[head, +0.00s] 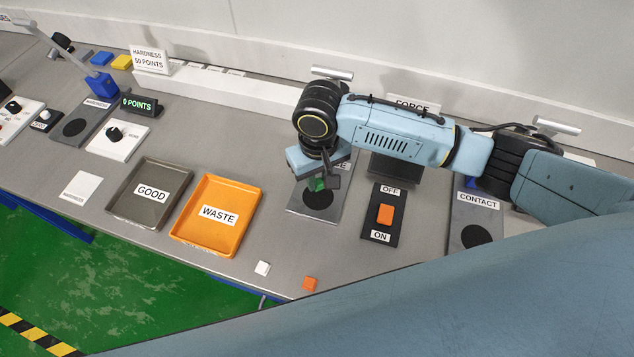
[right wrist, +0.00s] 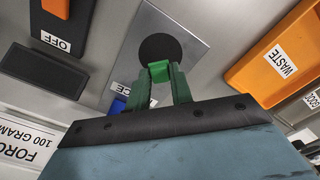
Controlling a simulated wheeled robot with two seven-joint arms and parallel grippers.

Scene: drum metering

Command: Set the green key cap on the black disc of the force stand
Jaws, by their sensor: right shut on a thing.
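The green key cap (head: 315,185) is held between the fingertips of my right gripper (head: 319,179). In the right wrist view the cap (right wrist: 158,71) sits between the two fingers, at the near edge of the black disc (right wrist: 160,47). In the head view the black disc (head: 319,200) lies on the grey plate of the force stand (head: 298,207), and the cap overlaps its far edge. I cannot tell whether the cap touches the disc. My arm hides part of the stand and its label. My left gripper is out of view.
An orange WASTE tray (head: 254,193) and a grey GOOD tray (head: 119,200) lie left of the stand. An OFF/ON switch box (head: 373,225) is close on its right, then the CONTACT stand (head: 464,214). White (head: 262,268) and orange (head: 309,284) caps lie near the front edge.

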